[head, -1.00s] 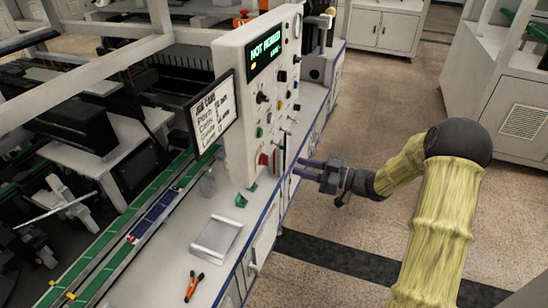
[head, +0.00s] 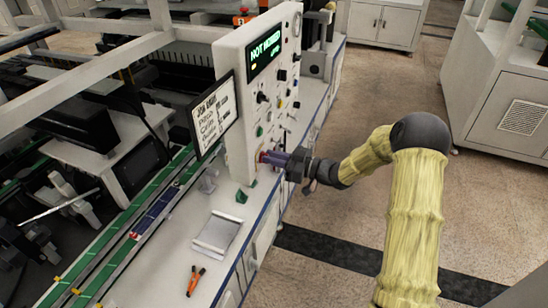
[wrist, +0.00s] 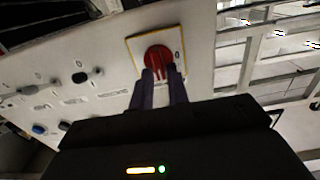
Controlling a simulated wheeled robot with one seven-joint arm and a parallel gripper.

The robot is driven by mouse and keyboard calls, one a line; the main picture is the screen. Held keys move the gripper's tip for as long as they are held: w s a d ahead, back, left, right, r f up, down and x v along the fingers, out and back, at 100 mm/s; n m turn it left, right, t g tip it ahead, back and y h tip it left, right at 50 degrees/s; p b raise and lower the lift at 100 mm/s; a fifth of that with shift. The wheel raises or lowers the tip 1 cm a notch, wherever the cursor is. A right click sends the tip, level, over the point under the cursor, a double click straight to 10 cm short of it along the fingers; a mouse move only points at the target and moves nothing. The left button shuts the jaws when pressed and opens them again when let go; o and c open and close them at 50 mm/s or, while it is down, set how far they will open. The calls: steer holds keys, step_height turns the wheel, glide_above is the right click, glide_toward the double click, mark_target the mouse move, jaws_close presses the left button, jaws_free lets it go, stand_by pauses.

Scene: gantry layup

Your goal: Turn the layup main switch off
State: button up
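The main switch is a red rotary knob (wrist: 158,58) on a square yellow-edged plate (wrist: 134,45) on the white control panel (head: 236,130). My gripper (head: 266,157) reaches in from the right at the lower part of the panel and largely hides the knob in the head view. In the wrist view my gripper's two dark fingers (wrist: 160,75) stand apart, with their tips at the knob and part of the red knob showing between them. Whether the fingers touch the knob is not clear. The green display (head: 265,52) above is lit and its text appears to read "NOT READIED".
Other knobs and buttons (head: 262,98) sit above on the panel. A tilted screen (head: 213,117) is mounted at its left. Orange-handled pliers (head: 195,281) and a light tray (head: 218,234) lie on the bench. Open floor (head: 340,215) lies right of the bench.

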jaws_close()
steer(key=shift+f+n+b, duration=0.1)
steer(key=shift+n+b, duration=0.3)
steer(key=shift+b, duration=0.2)
steer(key=n+b, duration=0.5)
steer(key=b, duration=0.3)
steer(key=n+b, duration=0.6)
steer(key=b, duration=0.3)
steer(key=s+f+n+b, duration=0.1)
steer(key=n+b, duration=0.5)
steer(key=b, duration=0.3)
steer(key=shift+a+f, duration=0.1)
steer(key=shift+a, duration=0.1)
steer(key=shift+o, duration=2.2)
jaws_free()
